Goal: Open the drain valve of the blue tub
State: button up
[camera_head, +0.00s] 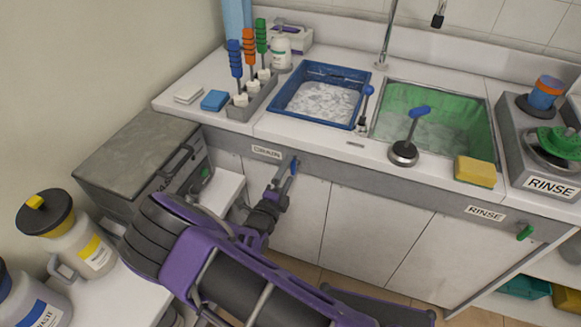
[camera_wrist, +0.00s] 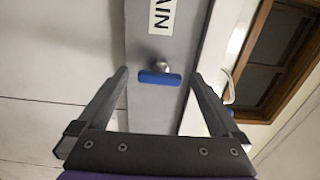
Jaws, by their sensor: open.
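The blue tub (camera_head: 318,117) is set into the left part of the white counter and holds a cloudy, foamy-looking content. Below it, on the grey front panel beside the DRAIN label (camera_head: 266,152), is the blue drain valve handle (camera_head: 294,167). In the wrist view the handle (camera_wrist: 160,78) is a short blue bar on a round metal stem, lying across the label's reading direction. My gripper (camera_head: 284,175) is at the front panel by the handle. In the wrist view its open fingers (camera_wrist: 158,76) stand on either side of the handle, with a gap on both sides.
A green-lined basin (camera_head: 478,130) with a blue-handled plunger (camera_head: 404,152) and a yellow sponge (camera_head: 475,171) are to the right. A green valve (camera_head: 525,232) sits by the RINSE label. A grey-lidded box (camera_head: 135,150) stands left of my arm. White cabinet doors lie below the panel.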

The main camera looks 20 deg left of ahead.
jog(key=s+a, duration=0.1)
jog(key=s, duration=1.3)
jog(key=shift+s, duration=0.2)
jog(key=shift+r, duration=0.1)
